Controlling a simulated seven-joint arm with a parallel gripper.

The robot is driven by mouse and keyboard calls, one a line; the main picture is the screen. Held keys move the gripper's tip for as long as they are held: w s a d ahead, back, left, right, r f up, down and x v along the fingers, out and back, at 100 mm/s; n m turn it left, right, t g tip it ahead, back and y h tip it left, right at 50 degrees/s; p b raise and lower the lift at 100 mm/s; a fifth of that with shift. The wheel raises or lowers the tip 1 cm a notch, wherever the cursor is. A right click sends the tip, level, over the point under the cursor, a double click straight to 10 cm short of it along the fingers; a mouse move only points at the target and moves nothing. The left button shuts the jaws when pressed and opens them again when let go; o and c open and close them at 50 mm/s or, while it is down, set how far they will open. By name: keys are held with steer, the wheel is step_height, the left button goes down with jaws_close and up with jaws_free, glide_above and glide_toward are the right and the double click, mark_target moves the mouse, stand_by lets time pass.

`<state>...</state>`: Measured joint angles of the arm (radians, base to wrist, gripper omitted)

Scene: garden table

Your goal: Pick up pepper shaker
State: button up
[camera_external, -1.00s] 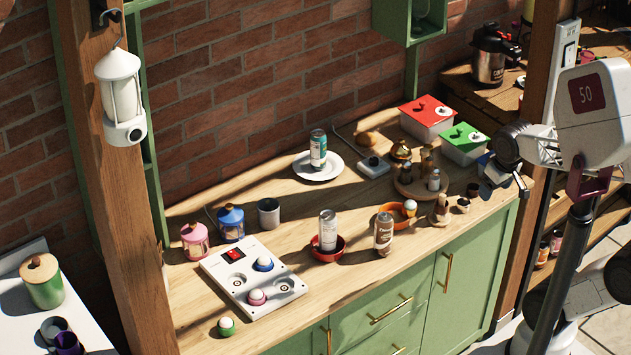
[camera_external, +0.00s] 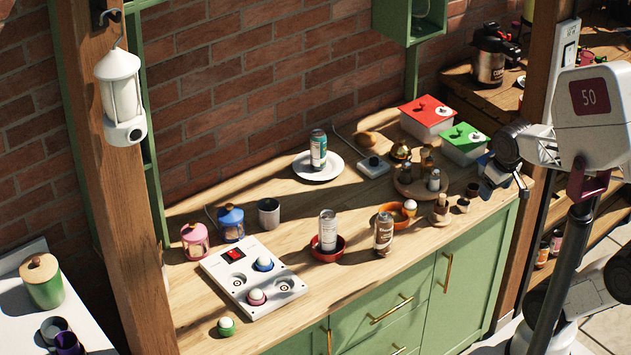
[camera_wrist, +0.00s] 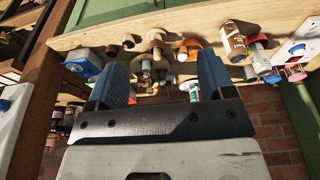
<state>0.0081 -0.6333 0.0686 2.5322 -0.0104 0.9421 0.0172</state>
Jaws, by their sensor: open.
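Several small shakers and jars stand on and around a round wooden board (camera_external: 407,188) on the right part of the counter. One small shaker with a grey body (camera_external: 434,180) stands at the board's front right edge. I cannot tell for sure which one is the pepper shaker. My gripper (camera_external: 507,186) is open and empty, to the right of the board and apart from it. In the wrist view, my gripper (camera_wrist: 160,72) has its two blue-grey fingers spread wide, with the small shakers showing in the gap beyond them.
Lidded boxes, one red (camera_external: 427,110) and one green (camera_external: 464,143), stand behind the board. The counter's front edge is close.

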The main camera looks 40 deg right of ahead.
steer(key=shift+c, duration=0.4)
steer(key=shift+w, duration=0.1)
steer(key=n+g, duration=0.3)
steer(key=n, duration=1.2)
glide_above(408, 161)
step_height(408, 161, down, 13)
steer(key=shift+a+r, duration=0.1)
steer(key=shift+r, duration=0.05)
steer(key=shift+w+f, duration=0.25)
